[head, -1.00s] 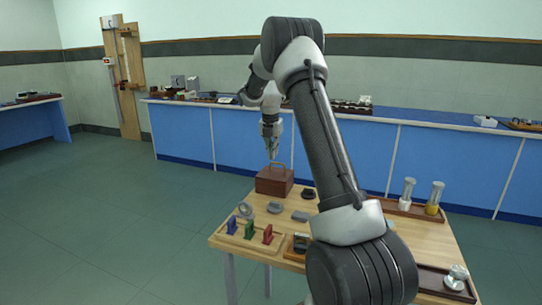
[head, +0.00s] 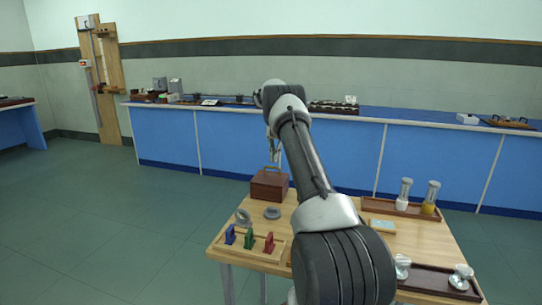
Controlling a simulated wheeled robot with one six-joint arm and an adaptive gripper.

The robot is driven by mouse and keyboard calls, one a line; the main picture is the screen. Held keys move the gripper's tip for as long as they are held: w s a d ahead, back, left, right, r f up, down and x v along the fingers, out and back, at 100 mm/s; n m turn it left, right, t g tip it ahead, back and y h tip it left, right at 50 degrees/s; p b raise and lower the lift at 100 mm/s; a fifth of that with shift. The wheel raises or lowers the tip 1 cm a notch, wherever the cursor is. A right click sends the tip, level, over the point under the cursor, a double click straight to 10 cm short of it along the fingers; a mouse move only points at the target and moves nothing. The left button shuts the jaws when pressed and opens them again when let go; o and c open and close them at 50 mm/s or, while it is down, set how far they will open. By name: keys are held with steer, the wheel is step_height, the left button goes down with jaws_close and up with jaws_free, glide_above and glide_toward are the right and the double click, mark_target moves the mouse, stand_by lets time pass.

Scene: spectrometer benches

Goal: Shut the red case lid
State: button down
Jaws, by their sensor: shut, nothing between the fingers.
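The red-brown case (head: 269,186) stands at the far left corner of the wooden table. A tan handle (head: 272,171) stands up above it. The lid looks flat on the case, with no gap that I can make out at this size. My gripper (head: 273,154) is above the case, just over the handle, and points down. It is shut and empty. My arm hides part of the wrist, and I cannot tell whether the fingertips touch the handle.
A wooden rack (head: 248,246) with blue, green and red pieces is at the table's front left. Grey round parts (head: 272,213) lie behind it. Trays with jars (head: 404,194) and metal parts (head: 461,277) are at the right. A blue bench (head: 165,137) runs behind.

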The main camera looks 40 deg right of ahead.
steer(key=shift+w+d+f+g+y, duration=0.3)
steer(key=shift+d+f+y, duration=0.1)
steer(key=shift+f, duration=0.15)
steer(key=shift+f, duration=0.1)
steer(key=shift+r, duration=0.2)
stand_by(0.6)
